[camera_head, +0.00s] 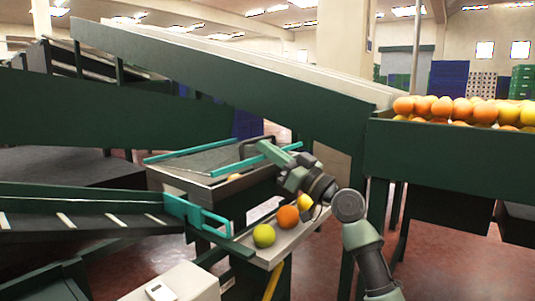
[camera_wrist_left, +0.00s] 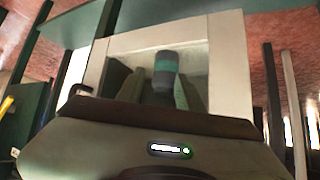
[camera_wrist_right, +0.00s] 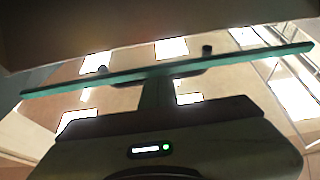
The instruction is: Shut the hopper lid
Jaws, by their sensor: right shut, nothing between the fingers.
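The hopper (camera_head: 170,178) is a grey metal box near the middle of the head view. A dark flat panel with teal side bars, seemingly its lid (camera_head: 200,161), lies at a slight tilt over it. An orange shows partly at its front. My right gripper (camera_head: 265,149) is shut and empty at the panel's right side, close to a teal bar and a thin black handle; contact is unclear. In the right wrist view a teal bar (camera_wrist_right: 230,62) crosses just beyond the fingers.
A lower tray (camera_head: 290,240) holds a green-yellow fruit (camera_head: 264,235), an orange (camera_head: 288,217) and a yellow fruit beside my right arm. A teal gate frame (camera_head: 185,209) stands left of it. A green bin (camera_head: 450,155) heaped with oranges is at right. A long green chute slopes above.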

